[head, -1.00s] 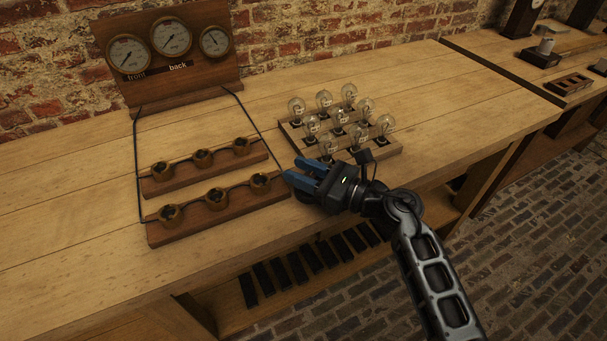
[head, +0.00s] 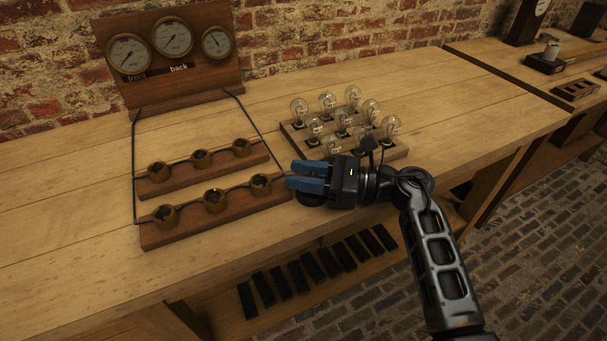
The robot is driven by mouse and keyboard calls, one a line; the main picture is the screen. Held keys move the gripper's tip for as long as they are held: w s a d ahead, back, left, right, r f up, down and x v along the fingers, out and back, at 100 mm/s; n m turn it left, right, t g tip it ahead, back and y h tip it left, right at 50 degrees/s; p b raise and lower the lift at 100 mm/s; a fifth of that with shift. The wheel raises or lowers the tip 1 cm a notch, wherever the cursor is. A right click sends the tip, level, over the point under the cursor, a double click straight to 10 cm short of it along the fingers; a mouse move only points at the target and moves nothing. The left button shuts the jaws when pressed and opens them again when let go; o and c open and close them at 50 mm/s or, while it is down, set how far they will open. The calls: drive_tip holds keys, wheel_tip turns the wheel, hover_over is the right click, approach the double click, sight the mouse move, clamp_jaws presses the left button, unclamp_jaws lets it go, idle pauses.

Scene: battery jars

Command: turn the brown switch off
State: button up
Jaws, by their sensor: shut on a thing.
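My gripper (head: 290,174) has two blue fingers pointing left, low over the front of the bench, just right of the front socket board's end. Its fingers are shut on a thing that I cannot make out. A dark rounded shape (head: 311,199) shows just below the fingers; I cannot tell whether it is part of a switch or of my gripper. No brown switch can be clearly made out.
The front socket board (head: 188,233) and back socket board (head: 180,185) lie left of my gripper. A gauge panel (head: 205,72) stands behind them. A board of glass bulbs (head: 398,152) is just behind my gripper. Dark bars (head: 311,266) lie on the lower shelf.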

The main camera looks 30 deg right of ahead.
drive_tip(key=o, duration=1)
drive_tip(key=shift+c, duration=0.2)
drive_tip(key=shift+b+v, duration=0.5)
drive_tip(key=shift+v, duration=3.45)
